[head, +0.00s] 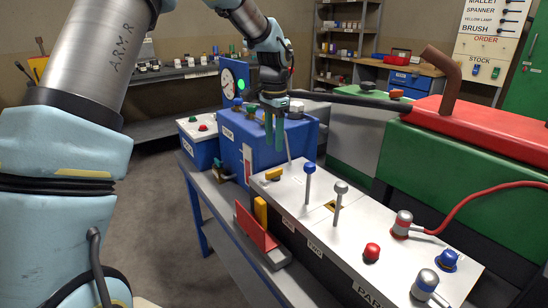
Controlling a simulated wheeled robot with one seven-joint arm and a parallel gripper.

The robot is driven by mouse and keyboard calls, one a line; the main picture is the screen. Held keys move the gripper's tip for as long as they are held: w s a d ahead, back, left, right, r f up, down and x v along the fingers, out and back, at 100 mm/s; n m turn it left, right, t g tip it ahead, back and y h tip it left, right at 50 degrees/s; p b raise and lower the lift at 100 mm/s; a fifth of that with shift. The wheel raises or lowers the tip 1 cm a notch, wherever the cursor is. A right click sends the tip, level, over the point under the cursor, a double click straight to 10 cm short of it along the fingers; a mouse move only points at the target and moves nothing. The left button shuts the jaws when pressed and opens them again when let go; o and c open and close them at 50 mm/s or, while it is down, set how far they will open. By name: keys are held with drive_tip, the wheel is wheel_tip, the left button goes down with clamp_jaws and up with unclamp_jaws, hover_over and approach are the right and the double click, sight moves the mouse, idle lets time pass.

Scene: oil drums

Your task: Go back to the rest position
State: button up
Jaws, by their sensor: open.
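My gripper (274,138) hangs fingers-down in the head view, with two green fingers slightly apart and nothing visible between them. It is in front of a blue box (232,150) and above the far end of a white-topped control panel (310,232). My arm reaches in from the left and bends down to the gripper. From this view I cannot tell the exact gap between the fingers and the box behind.
The panel carries a blue-knobbed lever (309,170), a grey-knobbed lever (340,190), a red button (372,252) and a red-grey plug (402,222) with a red cable. A green and red machine (430,160) stands right. Grey floor (160,220) is open at left.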

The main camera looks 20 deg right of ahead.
drive_tip(key=shift+r, duration=0.7)
drive_tip(key=s+a+f+n, duration=0.1)
drive_tip(key=a+n, duration=0.6)
drive_tip(key=a, duration=1.5)
drive_tip(key=s+a+f+n+t, duration=0.1)
drive_tip(key=s+a+f+n, duration=0.1)
drive_tip(key=s+a+n, duration=0.5)
drive_tip(key=s+a, duration=0.3)
drive_tip(key=a, duration=0.4)
drive_tip(key=shift+s+a+f+n+t, duration=0.25)
drive_tip(key=shift+s+f+n+t, duration=0.05)
drive_tip(key=shift+f+n, duration=0.1)
